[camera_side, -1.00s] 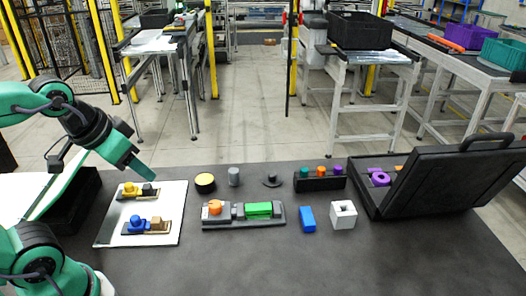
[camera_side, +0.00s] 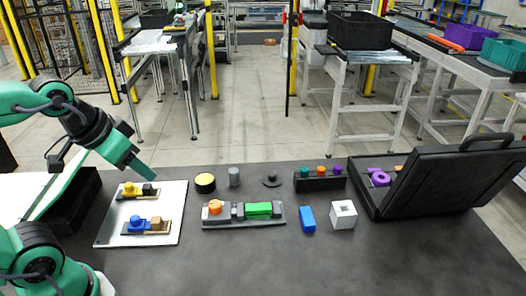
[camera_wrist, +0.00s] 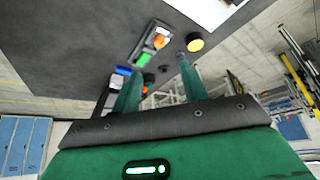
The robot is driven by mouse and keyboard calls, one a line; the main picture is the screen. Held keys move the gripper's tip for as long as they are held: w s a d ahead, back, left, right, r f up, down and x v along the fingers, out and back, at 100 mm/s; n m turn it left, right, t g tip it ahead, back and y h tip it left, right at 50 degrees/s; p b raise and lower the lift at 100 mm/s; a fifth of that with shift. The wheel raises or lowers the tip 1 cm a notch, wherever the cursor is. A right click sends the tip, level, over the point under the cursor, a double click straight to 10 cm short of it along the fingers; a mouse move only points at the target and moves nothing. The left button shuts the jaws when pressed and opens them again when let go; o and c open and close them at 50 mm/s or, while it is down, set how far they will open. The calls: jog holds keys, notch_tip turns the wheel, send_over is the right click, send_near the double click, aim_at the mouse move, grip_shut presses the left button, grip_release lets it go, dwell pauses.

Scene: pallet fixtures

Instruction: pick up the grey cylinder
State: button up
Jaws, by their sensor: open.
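The grey cylinder (camera_side: 234,176) stands upright on the dark table in the side view, just right of a yellow round piece (camera_side: 205,182). My gripper (camera_side: 140,172) is above the white plate at the left, well to the left of the cylinder and higher than it. In the wrist view my gripper (camera_wrist: 157,75) is open, its two green fingers apart, with nothing held between them. The yellow piece shows there beyond the right finger (camera_wrist: 195,43). I cannot make out the cylinder surely in that view; the right fingertip may partly cover it.
A white plate (camera_side: 113,228) with small fixtures lies at the left. A grey fixture (camera_side: 230,223) with orange and green parts is in front of the cylinder. A black peg (camera_side: 271,180), blue block (camera_side: 307,219), white block (camera_side: 343,214) and open black case (camera_side: 440,185) stand to the right.

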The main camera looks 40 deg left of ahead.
jog(key=shift+o, duration=0.3)
jog(key=shift+o, duration=0.9)
jog(key=shift+w, duration=0.1)
